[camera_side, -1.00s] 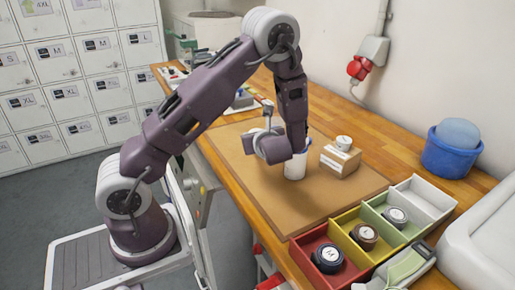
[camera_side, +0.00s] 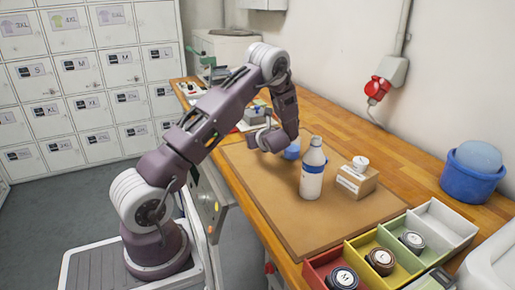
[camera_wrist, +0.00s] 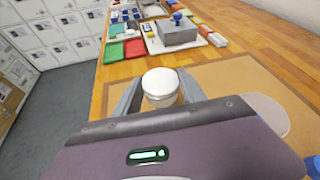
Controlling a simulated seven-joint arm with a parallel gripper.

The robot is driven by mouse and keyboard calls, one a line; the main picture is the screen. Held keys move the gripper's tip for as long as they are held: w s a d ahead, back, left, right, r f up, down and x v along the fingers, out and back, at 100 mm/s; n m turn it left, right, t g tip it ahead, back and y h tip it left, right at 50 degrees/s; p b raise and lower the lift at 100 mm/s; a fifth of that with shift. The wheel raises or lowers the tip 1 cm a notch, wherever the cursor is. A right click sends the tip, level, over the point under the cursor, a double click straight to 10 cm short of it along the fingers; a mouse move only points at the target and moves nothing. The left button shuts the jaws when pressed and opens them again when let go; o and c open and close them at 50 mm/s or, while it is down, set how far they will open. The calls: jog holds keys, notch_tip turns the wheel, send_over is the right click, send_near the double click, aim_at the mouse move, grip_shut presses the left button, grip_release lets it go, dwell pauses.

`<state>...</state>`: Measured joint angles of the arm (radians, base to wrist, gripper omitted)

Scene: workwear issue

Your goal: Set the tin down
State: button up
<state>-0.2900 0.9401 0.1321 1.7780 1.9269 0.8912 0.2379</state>
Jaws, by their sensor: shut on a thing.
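My gripper (camera_wrist: 160,100) is shut on a round tin with a white top (camera_wrist: 159,82), held between its two fingers in the wrist view. In the side view my gripper (camera_side: 272,141) is low over the back part of the brown mat (camera_side: 265,190). A blue rounded piece (camera_side: 292,152) shows beside it, partly hidden; I cannot tell whether it belongs to the held tin. Whether the tin touches the mat is hidden.
A white bottle with a blue band (camera_side: 312,180) stands close in front of my gripper. A cardboard box (camera_side: 356,184) with a small white round item (camera_side: 361,162) on top stands right of it. Coloured bins (camera_side: 350,255) line the front. The mat's front is clear.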

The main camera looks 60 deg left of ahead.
aim_at(258, 154)
notch_tip(258, 154, down, 4)
jog(key=shift+f, duration=0.1)
jog(key=o, duration=1.4)
jog(key=shift+f, duration=0.1)
jog(key=v, duration=1.2)
jog(key=shift+a, duration=0.1)
jog(key=s+d+r+n+g+h, duration=0.1)
jog(key=s+d+r+n+g, duration=0.1)
jog(key=s+d+r+n, duration=0.35)
jog(key=s+d+r+n+t+h, duration=0.1)
jog(key=s+d+r+n+h, duration=0.3)
jog(key=d, duration=0.4)
jog(key=s+d+r+n+t+h, duration=0.2)
jog(key=s+d+r+n+h, duration=0.2)
jog(key=d, duration=0.5)
jog(key=s+d+r+n+t+h, duration=0.1)
jog(key=s+d+r+n+h, duration=0.3)
jog(key=s+d, duration=0.4)
jog(key=shift+s+d+r+n+t, duration=0.1)
jog(key=shift+d+n+t, duration=0.1)
jog(key=shift+n+t, duration=0.35)
